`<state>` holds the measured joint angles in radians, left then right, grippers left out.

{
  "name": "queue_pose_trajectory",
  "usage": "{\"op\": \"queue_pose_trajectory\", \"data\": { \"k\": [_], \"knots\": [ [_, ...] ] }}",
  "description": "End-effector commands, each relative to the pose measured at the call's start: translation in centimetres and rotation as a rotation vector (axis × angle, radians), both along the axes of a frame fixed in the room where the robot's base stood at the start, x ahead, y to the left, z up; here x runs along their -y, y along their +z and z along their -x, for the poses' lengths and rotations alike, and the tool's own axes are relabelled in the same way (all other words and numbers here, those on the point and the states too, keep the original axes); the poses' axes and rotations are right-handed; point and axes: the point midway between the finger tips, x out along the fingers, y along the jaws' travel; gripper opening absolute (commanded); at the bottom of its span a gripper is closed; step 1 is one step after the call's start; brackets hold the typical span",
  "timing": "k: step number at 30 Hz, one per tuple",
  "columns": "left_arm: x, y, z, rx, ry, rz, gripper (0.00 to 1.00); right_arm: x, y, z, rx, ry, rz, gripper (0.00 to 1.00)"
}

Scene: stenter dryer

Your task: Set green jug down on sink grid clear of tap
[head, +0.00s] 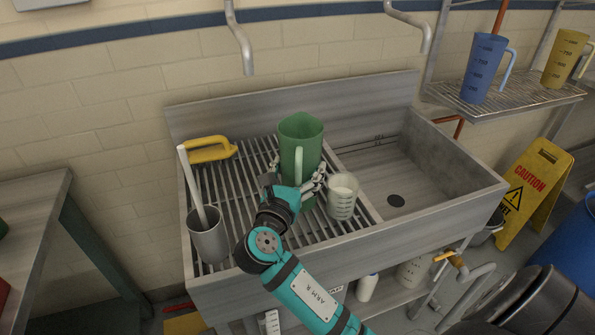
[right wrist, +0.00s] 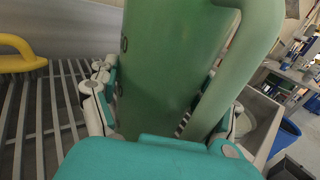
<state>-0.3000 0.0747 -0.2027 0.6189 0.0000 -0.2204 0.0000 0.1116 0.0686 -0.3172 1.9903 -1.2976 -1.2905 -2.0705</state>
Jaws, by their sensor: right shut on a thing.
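The green jug (head: 300,138) is upright over the sink grid (head: 236,190), on the left part of the steel sink. My right gripper (head: 298,188) is shut on the jug low on its body; the jug also fills the middle of the right wrist view (right wrist: 170,75), its handle to the right. Its base is hidden by the gripper, so I cannot tell whether it touches the grid. Two grey tap pipes hang above: one (head: 241,40) up and left of the jug, one (head: 412,22) up and right. My left gripper is not in view.
A clear measuring cup (head: 342,196) stands close to the jug's right. A grey beaker (head: 208,236) with a white rod and a yellow-handled brush (head: 208,149) are on the grid's left. The basin (head: 420,170) is empty. A rack (head: 500,105) holds blue and yellow jugs.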

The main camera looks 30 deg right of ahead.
Motion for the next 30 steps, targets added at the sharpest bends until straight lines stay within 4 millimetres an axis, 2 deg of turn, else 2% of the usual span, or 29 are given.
{"op": "queue_pose_trajectory", "data": {
  "k": [1, 2, 3, 14, 17, 30],
  "knots": [
    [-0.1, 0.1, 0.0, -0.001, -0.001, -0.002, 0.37, 0.0, 0.0, 0.0, 0.002, 0.000, 0.002, 0.22],
    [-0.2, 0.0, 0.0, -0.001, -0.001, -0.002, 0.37, 0.0, -0.1, 0.0, -0.001, 0.000, 0.000, 0.83],
    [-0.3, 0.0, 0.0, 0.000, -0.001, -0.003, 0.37, 0.0, -0.1, 0.0, -0.001, 0.000, 0.000, 0.88],
    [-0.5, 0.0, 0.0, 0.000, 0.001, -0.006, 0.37, -0.2, 0.0, 0.1, -0.001, 0.001, -0.001, 0.89],
    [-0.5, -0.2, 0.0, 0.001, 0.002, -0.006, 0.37, -1.2, 0.0, 0.9, -0.001, 0.003, -0.001, 0.89],
    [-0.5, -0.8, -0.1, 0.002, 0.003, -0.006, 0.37, -7.9, -0.1, 6.4, -0.001, 0.000, -0.003, 0.89]
  ]
}}
